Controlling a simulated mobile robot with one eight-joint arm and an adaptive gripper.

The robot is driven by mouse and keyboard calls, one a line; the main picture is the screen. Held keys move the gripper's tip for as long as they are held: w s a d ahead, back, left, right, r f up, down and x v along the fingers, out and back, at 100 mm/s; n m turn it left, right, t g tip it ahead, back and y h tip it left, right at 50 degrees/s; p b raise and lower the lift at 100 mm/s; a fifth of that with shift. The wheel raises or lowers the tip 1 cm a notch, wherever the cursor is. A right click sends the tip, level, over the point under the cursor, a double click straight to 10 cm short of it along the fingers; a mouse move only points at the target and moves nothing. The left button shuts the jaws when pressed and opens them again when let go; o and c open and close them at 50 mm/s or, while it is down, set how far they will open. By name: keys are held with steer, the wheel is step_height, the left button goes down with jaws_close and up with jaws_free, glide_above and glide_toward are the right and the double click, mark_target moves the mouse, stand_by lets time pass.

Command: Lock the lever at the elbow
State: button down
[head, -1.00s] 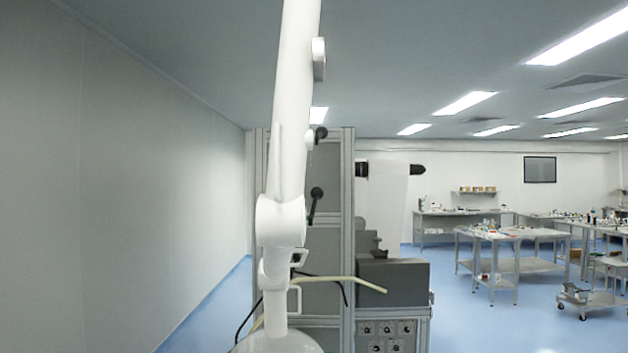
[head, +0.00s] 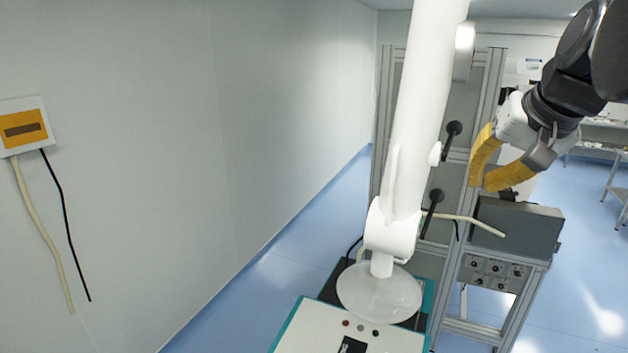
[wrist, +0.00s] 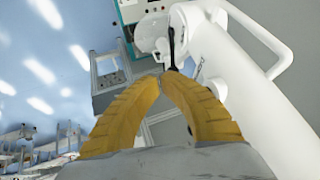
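The white jointed arm of the unit (head: 425,90) slants down to its elbow joint (head: 390,230), above a round white base. A black lever (head: 435,200) with a knob stands at the right of this elbow. Another black lever (head: 453,128) is higher along the arm. My gripper (head: 481,184) is at the right of the levers, with its curved yellow fingers pointing left and their tips together. In the wrist view my gripper (wrist: 161,75) shows nothing held between its tips. A black lever (wrist: 173,50) by the white joint (wrist: 152,33) appears just beyond the tips; contact cannot be told.
A grey box (head: 520,228) on a metal frame (head: 487,300) with a knob panel stands below my gripper. A pale hose (head: 470,220) reaches toward it. The wall (head: 280,120) with a yellow-fronted box (head: 25,130) is on the left. Blue floor is clear between.

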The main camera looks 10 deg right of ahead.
steer(key=a+p+x, duration=0.1)
steer(key=p+x, duration=0.1)
steer(key=x, duration=1.1)
steer(key=shift+w+r, duration=0.2)
steer(key=shift+w, duration=0.3)
steer(key=shift+a, duration=0.1)
steer(key=shift+w+d+f+b, duration=0.35)
steer(key=shift+w+f+b, duration=0.1)
steer(key=shift+f+b, duration=0.1)
steer(key=shift+r, duration=0.2)
